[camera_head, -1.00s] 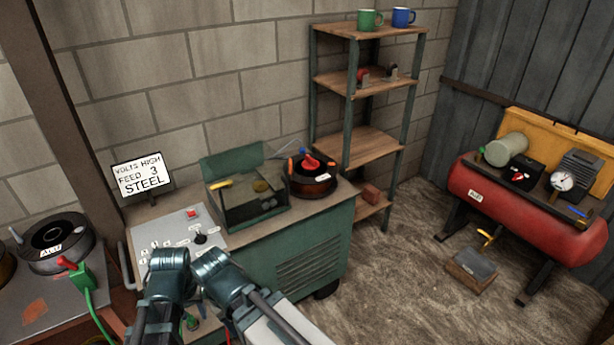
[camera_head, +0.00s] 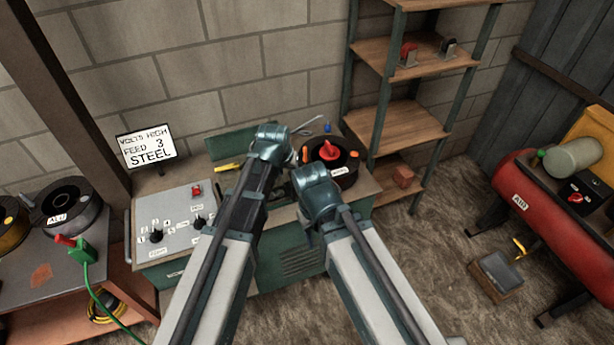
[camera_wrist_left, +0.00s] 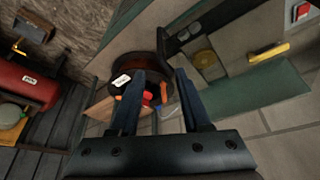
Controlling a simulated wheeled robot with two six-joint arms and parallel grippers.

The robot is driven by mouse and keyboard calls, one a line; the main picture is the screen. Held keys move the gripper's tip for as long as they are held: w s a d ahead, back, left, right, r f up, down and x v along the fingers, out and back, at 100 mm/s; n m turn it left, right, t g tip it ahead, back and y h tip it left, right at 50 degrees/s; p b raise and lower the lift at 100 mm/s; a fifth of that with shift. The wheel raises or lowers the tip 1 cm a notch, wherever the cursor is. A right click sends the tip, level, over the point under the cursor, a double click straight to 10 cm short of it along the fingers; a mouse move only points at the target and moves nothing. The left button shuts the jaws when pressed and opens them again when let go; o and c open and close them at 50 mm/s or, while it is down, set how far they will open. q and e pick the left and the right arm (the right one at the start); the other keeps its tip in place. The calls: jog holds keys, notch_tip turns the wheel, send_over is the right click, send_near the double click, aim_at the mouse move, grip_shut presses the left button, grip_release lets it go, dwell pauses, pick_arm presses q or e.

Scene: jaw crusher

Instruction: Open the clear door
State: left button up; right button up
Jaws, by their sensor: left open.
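The clear door (camera_wrist_left: 243,55) is a see-through panel with a yellow handle (camera_wrist_left: 268,52) on the green bench's box. In the head view, my arms hide most of it, but the yellow handle shows (camera_head: 228,168) left of the left arm. In the left wrist view, my left gripper (camera_wrist_left: 160,75) is open and empty. Its fingers point towards a dark spool with a red knob, and the yellow handle lies off to the right, apart from the fingers. In the head view, the left gripper's fingers are hard to make out. My right arm shows, but its gripper does not.
The spool with the red knob (camera_head: 331,155) stands right of the box. A control panel (camera_head: 175,222) with a red button and knobs is on the left. A shelf rack (camera_head: 405,127) and a red tank (camera_head: 535,210) stand to the right.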

aim_at(293, 185)
pick_arm(q)
jog(key=shift+s+a, duration=0.1)
jog(key=b+x, duration=1.3)
jog(key=x, duration=0.1)
jog(key=shift+r, duration=0.1)
jog(key=shift+c, duration=0.3)
grip_shut()
dwell(0.9)
